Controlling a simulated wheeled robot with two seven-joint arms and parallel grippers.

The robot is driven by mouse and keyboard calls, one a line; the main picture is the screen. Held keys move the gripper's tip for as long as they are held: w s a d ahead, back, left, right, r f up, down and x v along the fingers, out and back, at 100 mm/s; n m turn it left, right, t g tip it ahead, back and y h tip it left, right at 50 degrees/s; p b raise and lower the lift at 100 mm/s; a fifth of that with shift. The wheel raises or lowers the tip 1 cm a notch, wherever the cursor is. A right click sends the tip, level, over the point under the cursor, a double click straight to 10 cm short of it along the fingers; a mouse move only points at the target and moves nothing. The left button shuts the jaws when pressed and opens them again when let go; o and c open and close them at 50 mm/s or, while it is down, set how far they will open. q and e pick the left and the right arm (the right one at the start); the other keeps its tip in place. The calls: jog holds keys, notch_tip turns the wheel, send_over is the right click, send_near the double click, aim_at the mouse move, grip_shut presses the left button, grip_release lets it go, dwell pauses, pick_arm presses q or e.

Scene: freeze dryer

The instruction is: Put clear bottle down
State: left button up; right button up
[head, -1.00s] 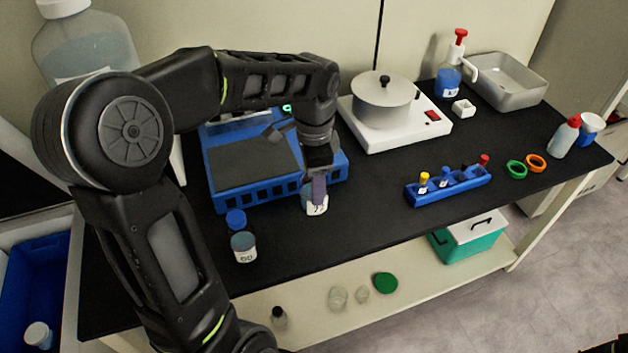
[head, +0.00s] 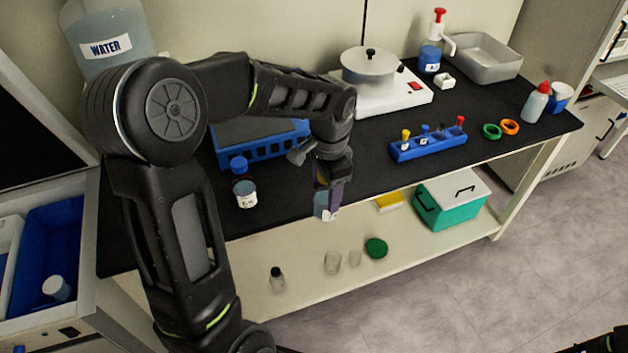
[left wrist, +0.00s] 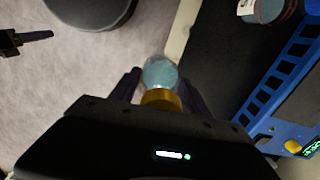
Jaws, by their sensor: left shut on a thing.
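My left gripper (head: 328,200) is shut on a small clear bottle (head: 322,207) with bluish contents, a pale label and a yellow cap. The bottle hangs cap up at the bench's front edge, seemingly just beyond it. In the left wrist view the bottle (left wrist: 160,73) sits between the fingers (left wrist: 158,88), with its gold-yellow cap toward the camera and floor and the bench edge behind it.
A blue device (head: 262,147) is behind. A blue tube rack (head: 428,142) and hotplate (head: 385,98) stand right. The lower shelf holds a green box (head: 448,205).

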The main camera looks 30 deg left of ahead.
pick_arm(q)
jog(key=shift+n, duration=0.7)
jog(key=f, duration=0.1)
jog(key=w+d+f, duration=0.1)
jog(key=f, duration=0.2)
jog(key=shift+w+d, duration=0.35)
jog(key=shift+d, duration=0.05)
jog(key=w+d+f+n, duration=0.1)
jog(key=d+f+n, duration=0.3)
jog(key=d+f, duration=0.4)
notch_tip(320, 180, down, 3)
jog(key=shift+w+f+n, duration=0.1)
jog(key=shift+w+n, duration=0.2)
jog(key=shift+w, duration=0.1)
